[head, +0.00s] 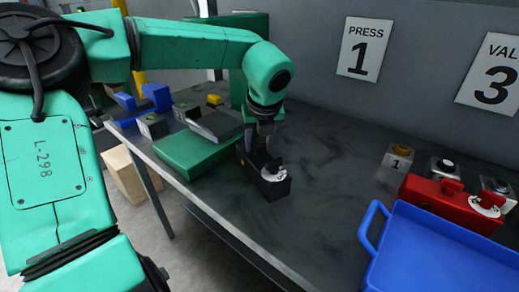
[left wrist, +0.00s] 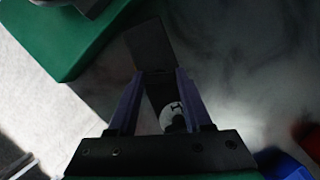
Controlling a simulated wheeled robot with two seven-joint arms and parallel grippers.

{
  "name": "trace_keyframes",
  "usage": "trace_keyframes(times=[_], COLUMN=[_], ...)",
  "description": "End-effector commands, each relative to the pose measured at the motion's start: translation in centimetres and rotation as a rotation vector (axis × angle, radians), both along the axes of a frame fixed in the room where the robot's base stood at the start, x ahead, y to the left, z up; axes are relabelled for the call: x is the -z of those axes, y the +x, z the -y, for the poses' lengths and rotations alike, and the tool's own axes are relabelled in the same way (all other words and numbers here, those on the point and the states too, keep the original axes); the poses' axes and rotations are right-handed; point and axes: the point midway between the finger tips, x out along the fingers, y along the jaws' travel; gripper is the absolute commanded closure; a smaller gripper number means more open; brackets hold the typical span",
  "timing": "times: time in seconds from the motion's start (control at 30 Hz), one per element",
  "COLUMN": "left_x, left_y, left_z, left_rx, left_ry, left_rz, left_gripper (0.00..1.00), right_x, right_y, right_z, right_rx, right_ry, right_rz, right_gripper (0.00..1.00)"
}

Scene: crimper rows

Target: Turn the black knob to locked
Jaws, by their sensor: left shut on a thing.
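The black box (head: 269,187) stands on the dark table. A white dial disc (head: 281,175) with a small black knob (head: 274,164) sits on its near end. My left gripper (head: 263,150) points down onto the middle of the box, behind the dial. In the left wrist view its two fingers (left wrist: 167,75) are shut on a dark part of the box, and the white disc (left wrist: 171,117) shows between them with a black mark. The fingers and shade hide the exact part held and the knob's setting. My right gripper is not in view.
A green block (head: 195,155) and grey device are left of the box. At right are a blue tray (head: 440,250), a red box (head: 435,207) with its own dial, and several button boxes (head: 397,158). The table middle is clear. Wall signs read PRESS 1 and VAL 3.

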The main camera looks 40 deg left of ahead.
Motion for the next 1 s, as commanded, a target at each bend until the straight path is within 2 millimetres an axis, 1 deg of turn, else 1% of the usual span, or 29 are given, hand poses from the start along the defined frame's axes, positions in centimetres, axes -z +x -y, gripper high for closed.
trace_keyframes(times=[0.03,0.1,0.4,0.67,1.0], left_x=[0.4,0.3,0.0,-0.2,-0.4], left_y=[0.0,0.0,-0.1,-0.1,-0.2], left_z=[0.0,0.0,-0.2,-0.3,-0.5], left_rx=[0.04,0.107,0.391,0.638,0.953], left_ry=[-0.002,-0.003,-0.003,-0.004,-0.003], left_rz=[0.006,0.007,0.007,0.007,0.007], left_gripper=[1.0,1.0,1.0,1.0,1.0], right_x=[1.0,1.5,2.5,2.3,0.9], right_y=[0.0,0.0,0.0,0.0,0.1], right_z=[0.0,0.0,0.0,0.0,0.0], right_rx=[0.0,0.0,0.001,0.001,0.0], right_ry=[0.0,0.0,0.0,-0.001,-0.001], right_rz=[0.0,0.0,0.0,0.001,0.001], right_gripper=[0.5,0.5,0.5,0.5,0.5])
